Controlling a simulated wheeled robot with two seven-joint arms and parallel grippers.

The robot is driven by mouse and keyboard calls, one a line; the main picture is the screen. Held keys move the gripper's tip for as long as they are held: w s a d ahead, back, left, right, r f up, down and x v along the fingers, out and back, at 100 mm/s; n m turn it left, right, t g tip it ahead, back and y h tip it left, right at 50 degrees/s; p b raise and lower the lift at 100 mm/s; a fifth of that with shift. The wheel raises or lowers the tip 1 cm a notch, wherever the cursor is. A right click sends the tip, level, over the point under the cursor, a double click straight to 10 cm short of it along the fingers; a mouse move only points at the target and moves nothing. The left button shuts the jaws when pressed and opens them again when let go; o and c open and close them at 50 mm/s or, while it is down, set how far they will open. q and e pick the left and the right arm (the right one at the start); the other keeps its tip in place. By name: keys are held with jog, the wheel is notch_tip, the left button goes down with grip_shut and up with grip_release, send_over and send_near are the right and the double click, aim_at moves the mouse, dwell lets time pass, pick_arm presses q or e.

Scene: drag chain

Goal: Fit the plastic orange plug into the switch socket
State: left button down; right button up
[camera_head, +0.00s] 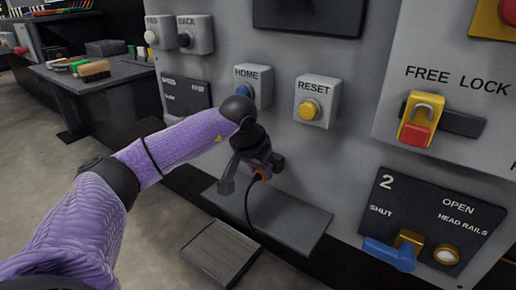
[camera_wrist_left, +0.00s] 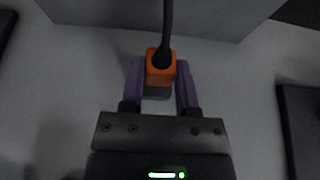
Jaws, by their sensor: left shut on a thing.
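My left gripper (camera_head: 250,172) is in front of the grey machine panel, below the HOME button. In the left wrist view its fingers (camera_wrist_left: 160,85) are shut on the orange plug (camera_wrist_left: 160,68), one finger on each side. A black cable (camera_wrist_left: 167,22) runs from the plug. In the head view only a small part of the orange plug (camera_head: 264,173) shows, and the cable (camera_head: 247,205) hangs down from it. A grey block lies just beneath the plug in the wrist view; I cannot tell whether it is the switch socket or whether they touch. My right gripper is not in view.
The HOME button box (camera_head: 253,85) and RESET button box (camera_head: 316,101) stick out of the panel near my left gripper. A grey ledge (camera_head: 285,222) juts out below. A yellow and red lock switch (camera_head: 420,120) and a blue handle (camera_head: 390,254) are at right.

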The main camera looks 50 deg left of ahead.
pick_arm(q)
jog(key=shift+w+a, duration=0.15)
jog(key=shift+w, duration=0.6)
jog(key=shift+c, duration=1.3)
grip_release()
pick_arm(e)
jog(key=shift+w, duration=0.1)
pick_arm(q)
jog(key=shift+s+r+p, duration=0.1)
jog(key=shift+r+p, duration=0.35)
jog(key=shift+r, duration=0.05)
jog(key=shift+p+v, duration=0.6)
jog(key=shift+v, duration=0.25)
jog(key=p+v, duration=0.4)
jog(key=v, duration=0.3)
jog(key=shift+s+p, duration=0.2)
jog(key=shift+p, duration=0.1)
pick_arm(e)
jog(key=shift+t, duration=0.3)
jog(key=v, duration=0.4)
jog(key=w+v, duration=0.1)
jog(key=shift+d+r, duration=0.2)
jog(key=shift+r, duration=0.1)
